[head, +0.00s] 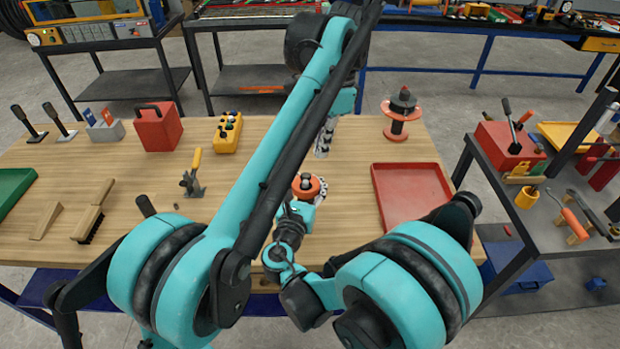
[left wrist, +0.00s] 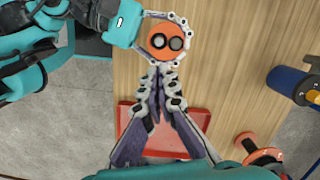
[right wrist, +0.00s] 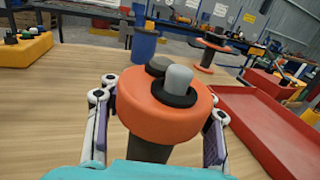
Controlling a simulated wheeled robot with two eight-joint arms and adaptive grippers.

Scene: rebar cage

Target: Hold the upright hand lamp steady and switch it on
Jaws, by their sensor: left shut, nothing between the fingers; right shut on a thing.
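The hand lamp has an orange round head (head: 309,187) and stands upright over the wooden table. In the right wrist view the lamp (right wrist: 160,112) shows a grey knob in a black ring, a second dark round piece and a dark body below. My right gripper (head: 306,197) is shut on the lamp, one finger on each side of it in the right wrist view (right wrist: 158,130). My left gripper (head: 322,150) is shut and empty, behind the lamp in the head view. In the left wrist view its closed fingertips (left wrist: 158,72) point at the lamp (left wrist: 165,45), just short of its rim.
A red tray (head: 412,195) lies right of the lamp, with an orange spool (head: 401,115) behind it. A blue cylinder (left wrist: 290,84) shows in the left wrist view. A yellow box (head: 227,135), red canister (head: 158,128) and brush (head: 92,212) are left. My left arm hides the table's middle.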

